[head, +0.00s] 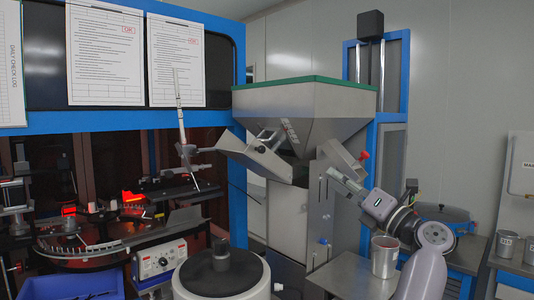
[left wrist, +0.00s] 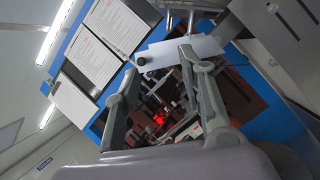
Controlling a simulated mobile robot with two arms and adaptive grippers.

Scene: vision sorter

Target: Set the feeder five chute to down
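A grey hopper feeder (head: 300,105) with a green rim stands at the centre in the head view. A sloping metal chute (head: 262,163) with a black knob (head: 260,150) sticks out from its lower left. The chute also shows as a pale panel in the left wrist view (left wrist: 185,50), with the black knob (left wrist: 142,61) at its left end. My left gripper (head: 335,180) is right of the chute, beside the hopper's lower body, pointing left. In the left wrist view my left gripper (left wrist: 158,64) is open and empty, its fingers apart. My right gripper is out of view.
A blue-framed machine (head: 150,122) with a red-lit interior stands at left, papers (head: 105,55) on its front. A round drum (head: 220,275) is in front. A metal cup (head: 384,257) stands below my left arm. A red knob (head: 365,155) sits right of the hopper.

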